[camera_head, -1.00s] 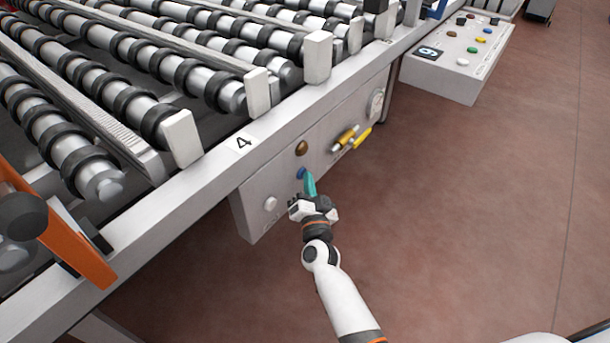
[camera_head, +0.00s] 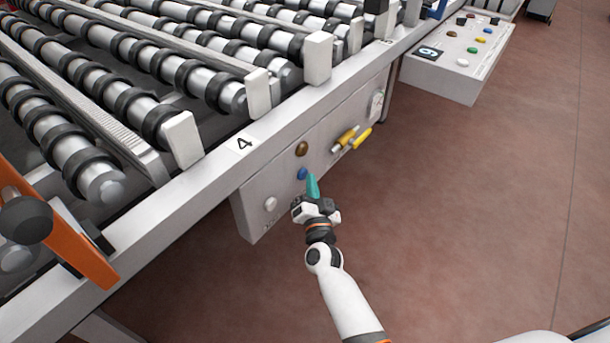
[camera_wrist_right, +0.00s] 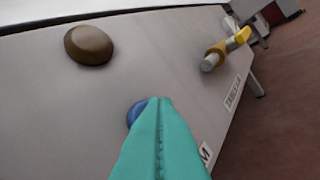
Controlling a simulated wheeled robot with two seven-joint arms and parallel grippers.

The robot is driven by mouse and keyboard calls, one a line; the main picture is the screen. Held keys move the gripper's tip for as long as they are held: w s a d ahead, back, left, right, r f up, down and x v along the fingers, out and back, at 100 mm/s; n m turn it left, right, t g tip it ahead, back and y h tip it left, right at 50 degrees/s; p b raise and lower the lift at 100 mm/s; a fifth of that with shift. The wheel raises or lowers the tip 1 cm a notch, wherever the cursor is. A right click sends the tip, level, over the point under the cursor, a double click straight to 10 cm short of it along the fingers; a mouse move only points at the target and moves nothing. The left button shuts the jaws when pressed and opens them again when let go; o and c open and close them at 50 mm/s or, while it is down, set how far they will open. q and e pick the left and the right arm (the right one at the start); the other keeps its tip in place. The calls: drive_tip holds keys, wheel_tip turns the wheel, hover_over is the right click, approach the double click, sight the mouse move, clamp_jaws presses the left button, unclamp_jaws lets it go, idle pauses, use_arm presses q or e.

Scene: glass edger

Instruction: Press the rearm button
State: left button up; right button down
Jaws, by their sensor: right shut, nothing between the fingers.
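The grey front panel (camera_head: 285,188) below the roller table carries a round blue button (camera_head: 302,173), a brown button (camera_head: 301,149) above it and a white button (camera_head: 270,203) lower left. No readable label tells me which is the rearm button. My right gripper (camera_head: 312,178) has teal fingers, shut and empty, with the tips just right of the blue button. In the right wrist view the fingers (camera_wrist_right: 156,103) cover most of the blue button (camera_wrist_right: 134,111); the brown button (camera_wrist_right: 89,45) is clear. I cannot tell whether the tips touch the panel. My left gripper is out of view.
Yellow-handled valves (camera_head: 347,139) and a gauge (camera_head: 376,104) sit further right on the panel. A control box (camera_head: 450,75) with several buttons stands at upper right. The reddish floor on the right is clear.

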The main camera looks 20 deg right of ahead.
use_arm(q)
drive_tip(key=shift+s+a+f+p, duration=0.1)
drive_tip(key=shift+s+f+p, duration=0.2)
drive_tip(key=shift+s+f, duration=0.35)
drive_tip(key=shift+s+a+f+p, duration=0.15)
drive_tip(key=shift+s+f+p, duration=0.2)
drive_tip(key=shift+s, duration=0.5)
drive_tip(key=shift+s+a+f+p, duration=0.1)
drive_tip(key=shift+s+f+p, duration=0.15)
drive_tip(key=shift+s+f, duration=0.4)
use_arm(e)
drive_tip(key=s+d, duration=0.3)
drive_tip(key=s, duration=0.1)
drive_tip(key=shift+s+d+f, duration=0.15)
drive_tip(key=shift+s+d, duration=0.2)
drive_tip(key=shift+s, duration=0.05)
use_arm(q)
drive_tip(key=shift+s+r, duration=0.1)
